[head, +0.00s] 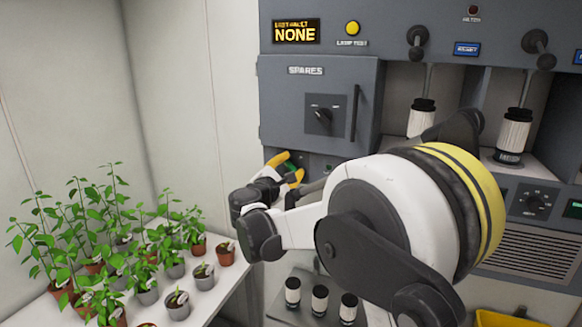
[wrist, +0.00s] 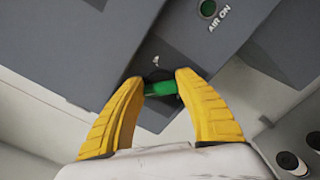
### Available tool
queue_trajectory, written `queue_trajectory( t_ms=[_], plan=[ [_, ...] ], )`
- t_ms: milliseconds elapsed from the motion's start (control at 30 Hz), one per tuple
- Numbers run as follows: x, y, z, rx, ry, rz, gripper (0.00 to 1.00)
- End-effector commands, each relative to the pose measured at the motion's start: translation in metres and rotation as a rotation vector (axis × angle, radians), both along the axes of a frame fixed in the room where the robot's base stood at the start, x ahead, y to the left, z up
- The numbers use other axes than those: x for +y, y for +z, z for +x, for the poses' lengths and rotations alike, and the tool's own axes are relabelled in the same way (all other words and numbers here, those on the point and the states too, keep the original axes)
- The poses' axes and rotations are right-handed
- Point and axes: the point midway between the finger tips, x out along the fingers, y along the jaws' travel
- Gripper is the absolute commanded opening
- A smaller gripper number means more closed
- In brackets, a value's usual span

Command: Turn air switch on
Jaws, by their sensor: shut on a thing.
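The air switch has a green handle (wrist: 160,88) on a dark round base, set in a dark grey panel. My gripper (wrist: 155,90) has its yellow fingertips closed on both sides of this handle in the wrist view. In the head view my gripper (head: 287,168) is at the panel below the spares door, with a bit of green between its fingertips. A round green lamp (wrist: 208,9) marked AIR ON is up and right of the switch in the wrist view; I cannot tell if it is lit. The switch's markings are mostly hidden or too small to read.
The spares door (head: 318,105) with a dark knob is just above my gripper. Several potted plants stand on a white table (head: 216,279) at left. Black-and-white canisters (head: 320,300) stand below my arm. Two hanging cylinders (head: 514,136) are in bays at right.

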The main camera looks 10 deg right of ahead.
Motion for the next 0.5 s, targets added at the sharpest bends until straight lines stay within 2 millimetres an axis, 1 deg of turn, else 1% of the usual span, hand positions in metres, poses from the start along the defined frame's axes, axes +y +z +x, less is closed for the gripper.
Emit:
queue_trajectory(
  t_ms=[267, 500],
  plan=[
    [-0.0003, -0.0002, 0.0001, -0.025, 0.001, 0.034, 0.1],
    [-0.0008, -0.0014, 0.0001, -0.108, 0.0, 0.146, 0.1]
  ],
)
